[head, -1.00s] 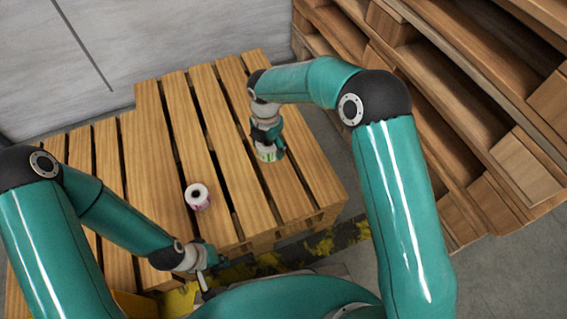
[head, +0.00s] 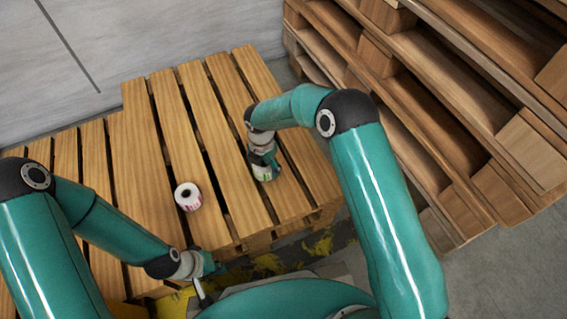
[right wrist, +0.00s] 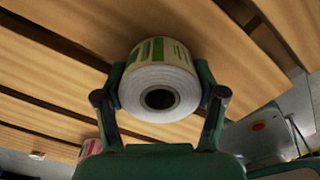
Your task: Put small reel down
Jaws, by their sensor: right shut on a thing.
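A small reel with a green and white label (head: 264,173) is in my right gripper (head: 263,163) over the right part of the wooden pallet (head: 232,195). In the right wrist view the reel (right wrist: 158,88) shows its round white end and dark core hole, with a finger of the right gripper (right wrist: 160,92) on each side. The gripper is shut on it. Whether the reel touches the slats cannot be told. My left gripper (head: 207,268) is low at the pallet's front edge, and its finger opening is unclear.
A white reel with a pink label (head: 188,197) stands on the pallet left of the held reel; its pink edge also shows in the right wrist view (right wrist: 91,148). Stacked pallets (head: 440,110) rise at the right. The pallet's far slats are clear.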

